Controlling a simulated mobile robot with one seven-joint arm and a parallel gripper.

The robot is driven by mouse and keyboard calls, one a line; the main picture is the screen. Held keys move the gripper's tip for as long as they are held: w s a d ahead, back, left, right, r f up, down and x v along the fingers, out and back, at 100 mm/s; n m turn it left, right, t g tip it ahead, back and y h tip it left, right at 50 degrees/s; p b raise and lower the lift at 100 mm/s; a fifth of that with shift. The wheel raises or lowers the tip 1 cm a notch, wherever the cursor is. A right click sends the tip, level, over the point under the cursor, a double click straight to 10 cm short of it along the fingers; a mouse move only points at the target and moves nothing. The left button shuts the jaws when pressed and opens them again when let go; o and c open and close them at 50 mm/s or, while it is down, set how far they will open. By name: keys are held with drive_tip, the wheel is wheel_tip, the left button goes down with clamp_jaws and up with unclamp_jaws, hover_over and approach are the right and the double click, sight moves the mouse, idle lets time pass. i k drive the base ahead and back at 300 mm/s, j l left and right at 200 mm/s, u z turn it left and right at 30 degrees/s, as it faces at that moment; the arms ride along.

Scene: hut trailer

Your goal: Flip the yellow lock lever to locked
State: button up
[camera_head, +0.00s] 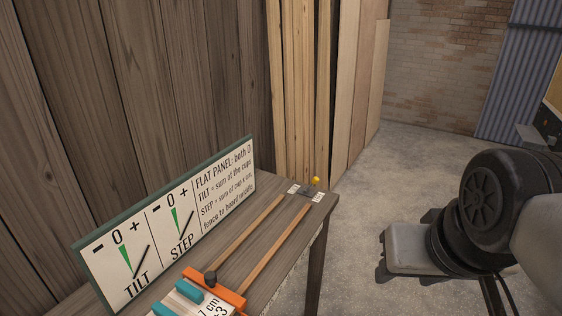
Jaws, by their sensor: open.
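The yellow lock lever (315,181) shows as a small yellow knob at the far end of the wooden bench (262,262). It stands at a small dark block (307,190) with a pale label on either side. The labels are too small to read, so I cannot tell which position the lever is in. My gripper is not clearly in view. Dark, rounded parts of my arm are at the right, over the floor and well apart from the lever.
An orange piece (216,286) with teal blocks and a dark knob sits near. A TILT/STEP sign (175,222) stands along the left. Tall boards (325,80) lean behind the bench. Concrete floor (400,170) lies open right.

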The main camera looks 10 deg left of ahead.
sight(315, 180)
drive_tip(key=i+l+z, duration=0.1)
drive_tip(key=i+z, duration=0.5)
drive_tip(key=i, duration=0.25)
